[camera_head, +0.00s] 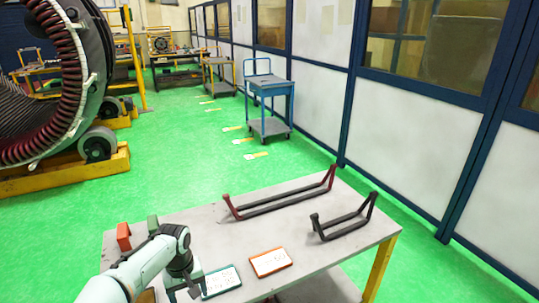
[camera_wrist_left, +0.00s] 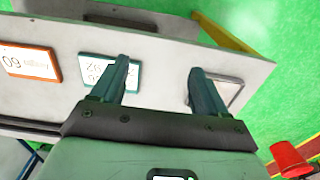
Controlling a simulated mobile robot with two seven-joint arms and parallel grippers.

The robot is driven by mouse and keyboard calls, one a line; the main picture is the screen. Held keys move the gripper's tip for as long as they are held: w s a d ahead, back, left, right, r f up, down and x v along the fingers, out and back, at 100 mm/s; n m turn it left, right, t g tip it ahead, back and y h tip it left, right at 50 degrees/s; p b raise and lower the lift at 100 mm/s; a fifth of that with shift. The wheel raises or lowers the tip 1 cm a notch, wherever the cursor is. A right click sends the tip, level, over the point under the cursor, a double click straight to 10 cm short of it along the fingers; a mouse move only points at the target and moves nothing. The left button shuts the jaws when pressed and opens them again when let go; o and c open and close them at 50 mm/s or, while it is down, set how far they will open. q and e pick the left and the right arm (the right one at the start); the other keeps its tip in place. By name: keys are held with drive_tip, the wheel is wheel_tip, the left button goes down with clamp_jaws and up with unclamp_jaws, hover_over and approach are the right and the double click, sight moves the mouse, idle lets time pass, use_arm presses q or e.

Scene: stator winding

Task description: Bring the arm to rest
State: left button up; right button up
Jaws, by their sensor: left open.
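My left gripper (camera_wrist_left: 160,72) is open in the left wrist view, with nothing between its two fingers. In the head view my left arm comes in from the lower left, and its gripper (camera_head: 190,287) hangs over the near left part of the grey table (camera_head: 190,218). The teal-framed card (camera_head: 221,281) lies just right of the gripper. In the left wrist view the left finger partly covers this card (camera_wrist_left: 97,70). My right gripper is in neither view.
On the table are an orange-framed card (camera_head: 271,262), a long dark red bar frame (camera_head: 285,199), a shorter black one (camera_head: 345,221), a red block (camera_head: 124,236) and a green block (camera_head: 153,224). A large stator (camera_head: 88,75) stands beyond, left; a blue cart (camera_head: 268,88) stands on open floor.

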use_arm(q)
drive_tip(key=s+d+f+m+h, duration=0.15)
drive_tip(key=s+f, duration=0.25)
drive_tip(key=f, duration=0.5)
drive_tip(key=s+d+f+g, duration=0.1)
drive_tip(key=s+d+f, duration=0.15)
drive_tip(key=f, duration=0.55)
drive_tip(key=s+d+f+h, duration=0.1)
drive_tip(key=s+f, duration=0.4)
drive_tip(key=f, duration=0.4)
drive_tip(key=s+d+f, duration=0.2)
drive_tip(key=s+f, duration=0.2)
drive_tip(key=s, duration=0.6)
drive_tip(key=s+d+f+h, duration=0.1)
drive_tip(key=s+d+f, duration=0.1)
drive_tip(key=s, duration=0.9)
drive_tip(key=shift+f, duration=0.85)
drive_tip(key=shift+d, duration=0.1)
drive_tip(key=c, duration=0.6)
drive_tip(key=shift+w+d, duration=0.1)
drive_tip(key=shift+w, duration=0.05)
